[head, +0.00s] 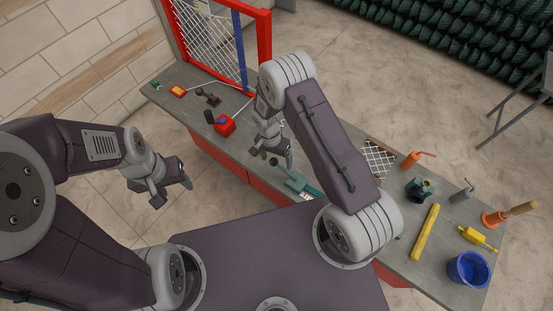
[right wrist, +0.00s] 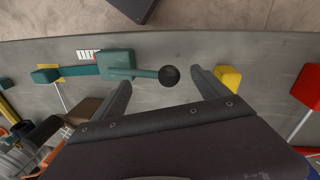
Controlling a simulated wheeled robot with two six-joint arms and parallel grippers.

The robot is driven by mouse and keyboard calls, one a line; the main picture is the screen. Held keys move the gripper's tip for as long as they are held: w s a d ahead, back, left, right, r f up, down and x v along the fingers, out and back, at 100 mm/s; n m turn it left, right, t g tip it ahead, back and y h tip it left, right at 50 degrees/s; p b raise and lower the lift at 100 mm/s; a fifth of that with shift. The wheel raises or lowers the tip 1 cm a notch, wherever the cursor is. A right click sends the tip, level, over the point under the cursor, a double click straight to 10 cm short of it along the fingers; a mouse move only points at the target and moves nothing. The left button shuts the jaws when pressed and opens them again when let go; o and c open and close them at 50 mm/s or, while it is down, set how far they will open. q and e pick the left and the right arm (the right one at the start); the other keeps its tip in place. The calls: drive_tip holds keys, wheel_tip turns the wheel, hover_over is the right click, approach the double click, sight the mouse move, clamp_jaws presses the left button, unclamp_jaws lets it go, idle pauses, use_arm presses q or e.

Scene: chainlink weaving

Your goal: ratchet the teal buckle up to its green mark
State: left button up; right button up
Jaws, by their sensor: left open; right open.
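The teal buckle (head: 295,181) lies on the grey bench in the head view, partly hidden by my right arm. In the right wrist view the buckle (right wrist: 118,64) has a lever ending in a black ball knob (right wrist: 168,75). A small white and red scale (right wrist: 88,56) shows beside the buckle; I cannot make out a green mark. My right gripper (right wrist: 160,80) is open, with the knob appearing between its fingertips; contact cannot be told. My left gripper (head: 176,192) is open and empty, left of the bench.
A yellow block (right wrist: 228,78) and red block (right wrist: 306,87) sit to the right of the fingers. A red frame with chainlink mesh (head: 206,34) stands at the bench's far end. Several tools and a blue bucket (head: 468,270) stand at the right end.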

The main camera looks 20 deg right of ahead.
drive_tip(key=shift+s+d+f, duration=0.15)
drive_tip(key=shift+f, duration=0.2)
drive_tip(key=shift+d+f, duration=0.1)
drive_tip(key=c, duration=1)
clamp_jaws()
drive_tip(key=shift+s, duration=0.1)
